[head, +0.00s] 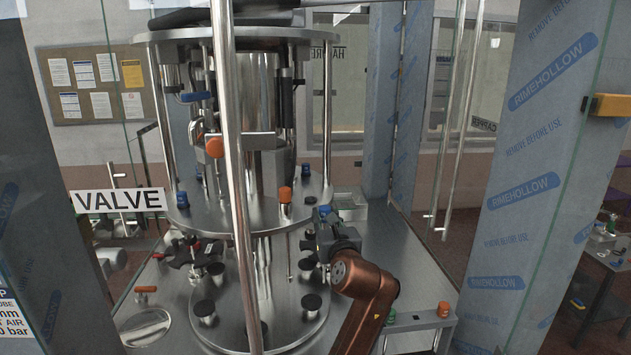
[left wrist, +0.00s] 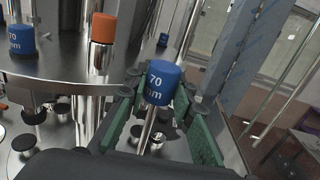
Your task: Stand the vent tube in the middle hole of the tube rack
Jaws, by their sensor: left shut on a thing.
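The vent tube has a blue cap marked "70 mm" (left wrist: 165,82) over a thin steel stem. Its cap also shows in the head view (head: 325,211). My left gripper (head: 328,238) is shut on it, with green-padded fingers on both sides of the tube in the left wrist view (left wrist: 160,115). The tube is near the rim of the filler's round plate; its lower end is hidden. A low metal block, apparently the tube rack (head: 418,326), sits at the front right, with a green cap at its left and an orange cap at its right. My right gripper is not seen.
The round plate (head: 240,222) carries other tubes with orange (head: 285,194) and blue caps (head: 182,199). Black-topped pedestals (head: 311,302) stand below it. A bright vertical post (head: 232,180) and clear panels stand in front. A metal bin (head: 350,205) is behind my gripper.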

